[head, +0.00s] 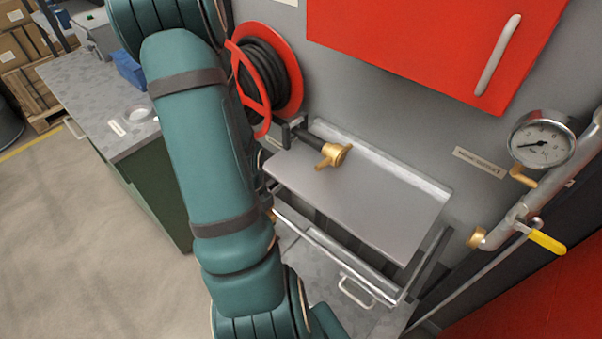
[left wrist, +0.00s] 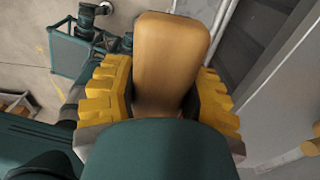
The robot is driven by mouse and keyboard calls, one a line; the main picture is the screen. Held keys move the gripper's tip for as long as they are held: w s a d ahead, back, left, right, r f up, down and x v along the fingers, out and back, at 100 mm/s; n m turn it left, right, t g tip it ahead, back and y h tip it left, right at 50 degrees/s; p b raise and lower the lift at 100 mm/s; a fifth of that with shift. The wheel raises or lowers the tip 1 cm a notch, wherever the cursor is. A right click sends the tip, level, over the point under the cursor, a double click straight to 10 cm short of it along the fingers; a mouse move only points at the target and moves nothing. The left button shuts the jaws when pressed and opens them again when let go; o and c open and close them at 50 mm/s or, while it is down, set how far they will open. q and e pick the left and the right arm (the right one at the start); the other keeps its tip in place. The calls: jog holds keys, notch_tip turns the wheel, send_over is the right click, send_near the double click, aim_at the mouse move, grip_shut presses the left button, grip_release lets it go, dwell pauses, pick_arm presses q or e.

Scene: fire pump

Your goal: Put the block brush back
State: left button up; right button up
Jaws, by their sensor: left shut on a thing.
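The block brush (left wrist: 172,48) shows in the left wrist view as a tan, wood-coloured block with rounded corners. My left gripper (left wrist: 162,100) has yellow ridged fingers on both sides of it and is shut on it. The brush's bristles are not visible. In the head view my left arm crosses the picture, and neither its gripper nor the brush can be seen. My right gripper is in neither view.
A grey workbench (head: 83,92) at left holds a labelled round white dish (head: 138,113) and a blue object (head: 129,68). A brass nozzle (head: 334,156) lies on the metal shelf (head: 375,205). A red hose reel (head: 286,70), red cabinet (head: 420,40) and gauge (head: 542,140) are on the wall.

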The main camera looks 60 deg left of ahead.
aim_at(303, 179)
pick_arm(q)
jog(key=w+a, duration=0.1)
jog(key=w, duration=0.3)
jog(key=w+a, duration=0.1)
jog(key=w, duration=0.3)
jog(key=w+a, duration=0.1)
jog(key=w, duration=0.3)
jog(key=shift+a, duration=0.35)
jog(key=w, duration=0.1)
jog(key=w+a, duration=0.1)
jog(key=w, duration=0.3)
jog(key=shift+a, duration=0.25)
jog(key=shift+s+f, duration=0.1)
jog(key=shift+s, duration=0.05)
jog(key=shift+f, duration=0.1)
jog(key=o, duration=1.2)
